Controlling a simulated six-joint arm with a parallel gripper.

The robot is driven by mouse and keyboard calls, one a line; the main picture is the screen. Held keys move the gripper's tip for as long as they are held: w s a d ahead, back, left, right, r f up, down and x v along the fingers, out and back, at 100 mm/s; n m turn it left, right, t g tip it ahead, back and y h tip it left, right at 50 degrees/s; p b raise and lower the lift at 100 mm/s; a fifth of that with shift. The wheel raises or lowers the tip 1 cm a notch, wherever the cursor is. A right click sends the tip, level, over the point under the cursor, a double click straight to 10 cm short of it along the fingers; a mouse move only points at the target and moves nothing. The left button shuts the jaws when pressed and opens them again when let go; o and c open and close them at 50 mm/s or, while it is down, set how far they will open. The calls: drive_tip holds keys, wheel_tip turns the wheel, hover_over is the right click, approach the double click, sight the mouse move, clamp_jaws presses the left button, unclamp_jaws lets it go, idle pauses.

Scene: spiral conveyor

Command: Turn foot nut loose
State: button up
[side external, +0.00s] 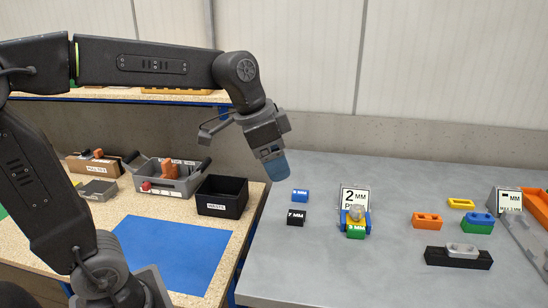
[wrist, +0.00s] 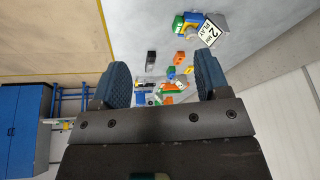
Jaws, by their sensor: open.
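My gripper (side external: 273,163) is in the air near the left edge of the grey table (side external: 310,265) in the side view. In the wrist view its two blue pads (wrist: 163,82) stand wide apart with nothing between them close up, so it is open and empty. I cannot pick out a foot nut for certain in either view. A small assembly of blue, yellow and green parts (side external: 356,232) with a rounded greyish piece (side external: 357,212) on top stands before a "2 MM PLAY" sign (side external: 354,197). My gripper is left of it, above and well apart.
A blue block (side external: 300,195) and a black block (side external: 296,217) lie on the grey table. Orange (side external: 427,220), yellow and blue-green pieces and a long black block (side external: 458,258) are at right. A black bin (side external: 222,197) and a blue mat (side external: 172,252) are on the wooden bench.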

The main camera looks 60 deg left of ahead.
idle(0.3)
hover_over(358, 208)
drive_tip(key=s+a, duration=0.2)
drive_tip(key=s, duration=0.3)
wheel_tip(358, 208, down, 9)
drive_tip(key=shift+m+h, duration=0.3)
drive_tip(key=shift+h, duration=0.2)
drive_tip(key=x, duration=1.2)
drive_tip(key=shift+w+a+f, duration=0.15)
drive_tip(key=shift+w+f, duration=0.1)
drive_tip(key=shift+w, duration=0.1)
drive_tip(key=shift+c, duration=0.2)
drive_tip(key=c, duration=0.9)
